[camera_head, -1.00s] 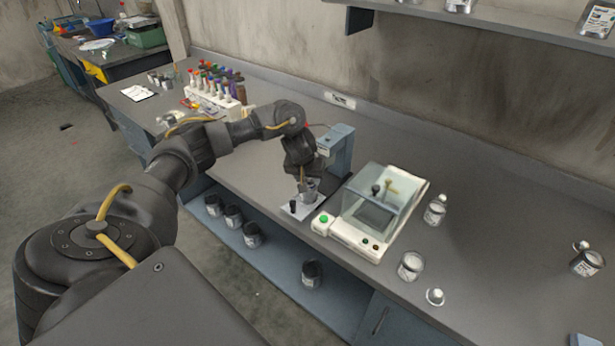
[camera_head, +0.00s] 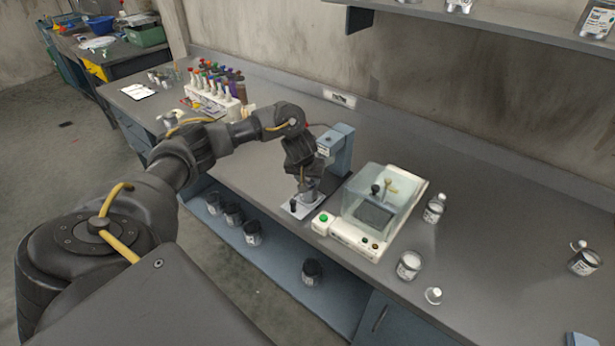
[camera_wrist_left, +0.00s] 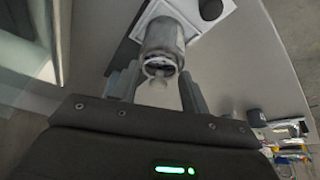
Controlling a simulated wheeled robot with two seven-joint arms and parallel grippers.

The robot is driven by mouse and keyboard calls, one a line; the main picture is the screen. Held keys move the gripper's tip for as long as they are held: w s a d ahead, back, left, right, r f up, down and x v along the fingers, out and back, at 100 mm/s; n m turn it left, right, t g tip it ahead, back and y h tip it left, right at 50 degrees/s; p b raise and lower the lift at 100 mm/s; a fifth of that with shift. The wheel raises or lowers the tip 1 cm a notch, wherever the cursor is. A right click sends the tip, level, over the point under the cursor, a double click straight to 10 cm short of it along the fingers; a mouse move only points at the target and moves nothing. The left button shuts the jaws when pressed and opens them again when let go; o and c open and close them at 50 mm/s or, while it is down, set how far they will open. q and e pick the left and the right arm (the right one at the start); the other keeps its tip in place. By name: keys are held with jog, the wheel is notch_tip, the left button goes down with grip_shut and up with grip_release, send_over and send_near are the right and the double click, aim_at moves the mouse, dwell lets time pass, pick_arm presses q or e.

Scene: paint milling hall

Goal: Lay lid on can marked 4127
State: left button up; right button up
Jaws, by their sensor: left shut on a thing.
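My left gripper (camera_head: 304,186) is low over a small white plate (camera_head: 292,210) on the bench, beside a blue-grey upright stand. In the left wrist view a grey metal can (camera_wrist_left: 165,35) stands on the plate between my fingers (camera_wrist_left: 158,80), which close at its near end. A small pale knob shows at that end; whether it belongs to a lid is unclear. Loose knobbed lids lie on the bench, one in front (camera_head: 433,295) and one at the far right (camera_head: 578,245). No can number is readable. My right gripper is out of view.
A glass-covered balance (camera_head: 375,215) stands just right of the plate. Labelled cans stand further right, one near the front (camera_head: 409,265) and one at far right (camera_head: 585,262). A bottle rack (camera_head: 215,98) is left. Dark cans (camera_head: 252,232) sit on the shelf below. Bench between right-hand cans is free.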

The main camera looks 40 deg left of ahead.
pick_arm(q)
jog(key=shift+f+p, duration=0.25)
jog(key=shift+p, duration=0.85)
dwell(1.1)
jog(key=o, duration=1.5)
notch_tip(320, 180, up, 5)
jog(key=p, duration=0.6)
jog(key=shift+p, duration=0.4)
jog(key=shift+r+p, duration=0.8)
jog(key=shift+r, duration=0.2)
jog(key=shift+f, duration=0.1)
